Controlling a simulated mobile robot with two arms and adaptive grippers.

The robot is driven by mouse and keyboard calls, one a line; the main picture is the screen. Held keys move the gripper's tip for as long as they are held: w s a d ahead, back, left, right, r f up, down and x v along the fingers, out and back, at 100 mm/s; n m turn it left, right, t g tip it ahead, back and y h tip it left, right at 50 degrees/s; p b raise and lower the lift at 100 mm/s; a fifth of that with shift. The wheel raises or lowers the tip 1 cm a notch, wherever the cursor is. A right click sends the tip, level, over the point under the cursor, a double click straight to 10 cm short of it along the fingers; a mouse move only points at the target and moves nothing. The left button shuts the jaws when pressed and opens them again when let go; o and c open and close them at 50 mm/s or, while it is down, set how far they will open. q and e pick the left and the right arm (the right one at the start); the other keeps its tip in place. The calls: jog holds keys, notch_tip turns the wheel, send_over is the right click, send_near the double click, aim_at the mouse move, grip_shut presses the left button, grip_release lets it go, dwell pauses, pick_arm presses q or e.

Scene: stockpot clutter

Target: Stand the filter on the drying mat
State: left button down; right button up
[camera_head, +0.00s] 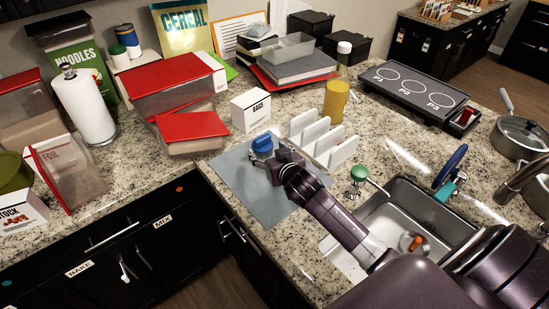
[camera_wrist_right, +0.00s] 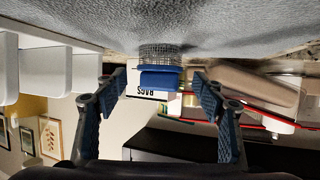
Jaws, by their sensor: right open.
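The filter is a blue piece with a grey mesh end. In the head view the filter (camera_head: 262,145) is upright on the grey drying mat (camera_head: 238,185), blue part up. The wrist view is upside down; there the filter (camera_wrist_right: 160,78) has its mesh end against the mat (camera_wrist_right: 100,22). My right gripper (camera_head: 271,158) is just in front of the filter. In the wrist view its open fingers (camera_wrist_right: 158,92) are on either side, apart from the filter, with nothing held. My left gripper is out of view.
A white rack (camera_head: 320,143) stands right of the mat. The bags box (camera_head: 250,110) and red-lidded containers (camera_head: 192,128) are behind it. A sink (camera_head: 405,225) with an orange item, a green-topped brush (camera_head: 358,173) and a juice bottle (camera_head: 336,98) are to the right.

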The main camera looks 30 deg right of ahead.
jog(key=shift+b+v, duration=0.35)
jog(key=shift+v, duration=2.75)
